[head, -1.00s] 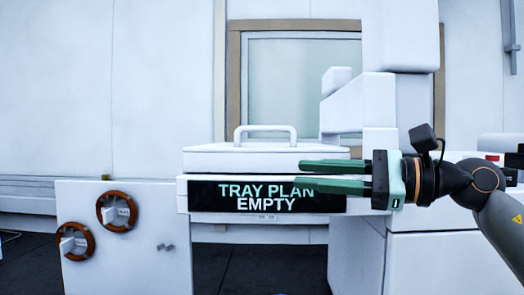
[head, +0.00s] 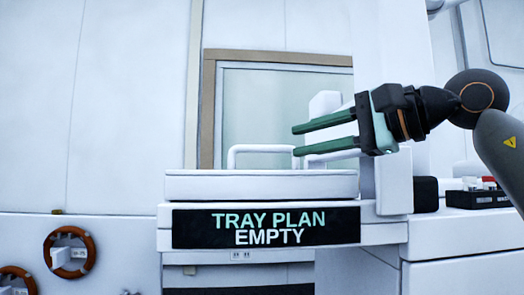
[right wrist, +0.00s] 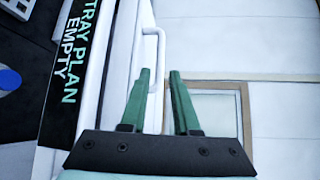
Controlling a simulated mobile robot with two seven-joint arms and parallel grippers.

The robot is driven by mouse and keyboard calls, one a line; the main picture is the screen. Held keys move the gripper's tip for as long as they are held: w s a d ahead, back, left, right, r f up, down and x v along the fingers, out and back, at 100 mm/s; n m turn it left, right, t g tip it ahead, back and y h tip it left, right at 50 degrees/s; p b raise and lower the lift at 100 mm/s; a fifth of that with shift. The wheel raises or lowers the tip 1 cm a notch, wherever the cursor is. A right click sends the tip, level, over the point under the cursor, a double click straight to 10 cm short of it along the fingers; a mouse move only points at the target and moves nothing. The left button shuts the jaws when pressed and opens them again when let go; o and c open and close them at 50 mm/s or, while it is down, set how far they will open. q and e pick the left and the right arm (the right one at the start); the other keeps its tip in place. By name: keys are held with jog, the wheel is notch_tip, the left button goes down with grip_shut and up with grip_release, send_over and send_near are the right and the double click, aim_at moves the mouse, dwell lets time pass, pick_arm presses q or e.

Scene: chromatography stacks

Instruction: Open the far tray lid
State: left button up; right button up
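The white tray lid (head: 258,186) lies closed on the white tray unit, above a black sign reading "TRAY PLAN EMPTY" (head: 266,228). A white bar handle (head: 262,149) stands up from the lid. My right gripper (head: 296,140) comes in from the right with green fingers apart, its tips close to the right end of the handle in the head view. My left gripper is not in view.
A white panel at left carries round brown-rimmed fittings (head: 88,255). A framed window (head: 285,105) is behind the lid. At right, a white counter (head: 460,245) holds a black rack (head: 478,198) with small items.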

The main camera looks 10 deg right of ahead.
aim_at(269, 149)
jog(key=x, duration=0.9)
jog(key=shift+f, duration=0.1)
grip_shut()
jog(key=shift+f, duration=0.1)
dwell(1.0)
